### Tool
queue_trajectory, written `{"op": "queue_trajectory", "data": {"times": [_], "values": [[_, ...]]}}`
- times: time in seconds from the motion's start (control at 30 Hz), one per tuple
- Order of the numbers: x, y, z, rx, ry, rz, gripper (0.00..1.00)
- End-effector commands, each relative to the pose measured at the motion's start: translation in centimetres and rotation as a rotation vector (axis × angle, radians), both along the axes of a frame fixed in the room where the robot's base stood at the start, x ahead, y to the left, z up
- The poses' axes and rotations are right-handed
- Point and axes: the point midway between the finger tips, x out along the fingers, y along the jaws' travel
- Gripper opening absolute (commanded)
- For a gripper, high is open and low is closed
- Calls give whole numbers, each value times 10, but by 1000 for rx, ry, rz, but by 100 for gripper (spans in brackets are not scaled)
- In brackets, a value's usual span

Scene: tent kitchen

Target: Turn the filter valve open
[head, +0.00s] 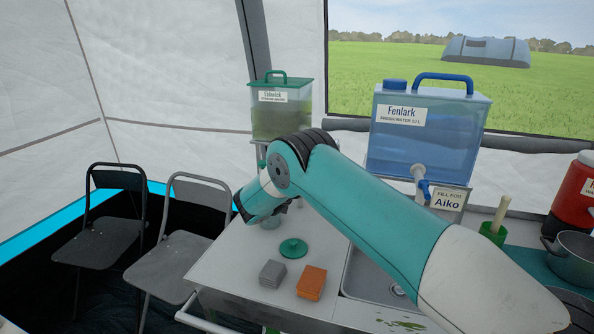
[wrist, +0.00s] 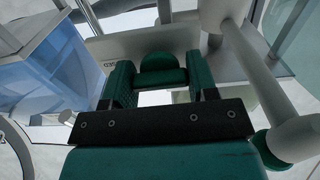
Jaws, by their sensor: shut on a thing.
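My gripper (wrist: 160,76) is shut on a green handle, which I take to be the filter valve (wrist: 159,62), between its two dark green fingers in the wrist view. The handle's exact turn angle is hard to read. In the head view my gripper (head: 247,211) is low at the left end of my arm, below the green-lidded tank (head: 281,107) of murky green water. My wrist hides the valve there.
On the counter lie a green round lid (head: 293,248), a grey sponge (head: 272,273) and an orange block (head: 311,283). A sink (head: 365,280) is beside them. Two folding chairs (head: 170,262) stand left.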

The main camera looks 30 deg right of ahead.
Motion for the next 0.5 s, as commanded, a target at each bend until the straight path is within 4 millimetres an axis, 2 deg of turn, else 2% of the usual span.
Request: {"op": "queue_trajectory", "data": {"times": [0.5], "values": [[0, 1, -4, -262, 262, -1, 30]]}}
